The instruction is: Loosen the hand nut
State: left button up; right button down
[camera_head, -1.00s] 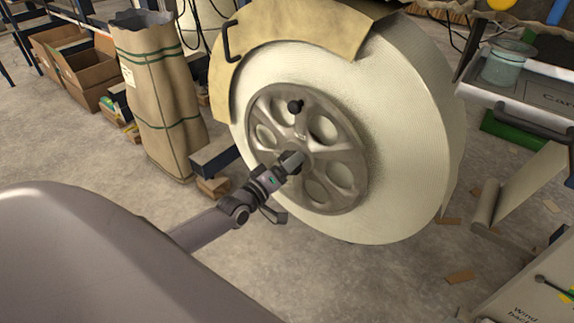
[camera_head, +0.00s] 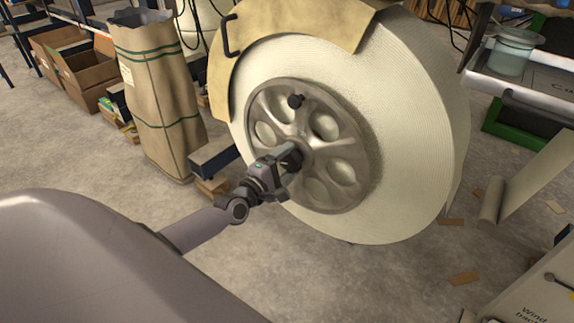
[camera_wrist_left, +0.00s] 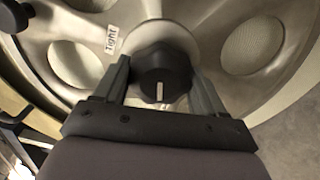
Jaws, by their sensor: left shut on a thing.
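The hand nut (camera_wrist_left: 163,75) is a dark lobed knob with a pale line on its face, at the hub of the grey metal wheel plate (camera_head: 325,190). My left gripper (camera_head: 291,157) reaches it from the lower left. In the left wrist view the gripper's two fingers (camera_wrist_left: 162,84) stand on either side of the nut and are shut on it. The pale line points straight down in that view. A label reading "Tight" (camera_wrist_left: 111,42) is on the plate, up and left of the nut. The head view largely hides the nut behind the gripper. My right gripper is not in view.
The plate sits on a large white roll (camera_head: 400,140) with a tan cover (camera_head: 300,30) over its top. A small dark knob (camera_head: 296,101) sticks out of the plate above the hub. A paper sack (camera_head: 158,90) and cardboard boxes (camera_head: 75,70) stand at left.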

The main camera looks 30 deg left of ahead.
pick_arm(q)
jog(key=shift+n, duration=0.7)
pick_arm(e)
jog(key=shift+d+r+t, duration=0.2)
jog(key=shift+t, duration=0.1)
pick_arm(q)
jog(key=shift+n, duration=0.3)
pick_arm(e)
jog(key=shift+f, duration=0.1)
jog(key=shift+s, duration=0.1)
pick_arm(q)
jog(key=o, duration=1)
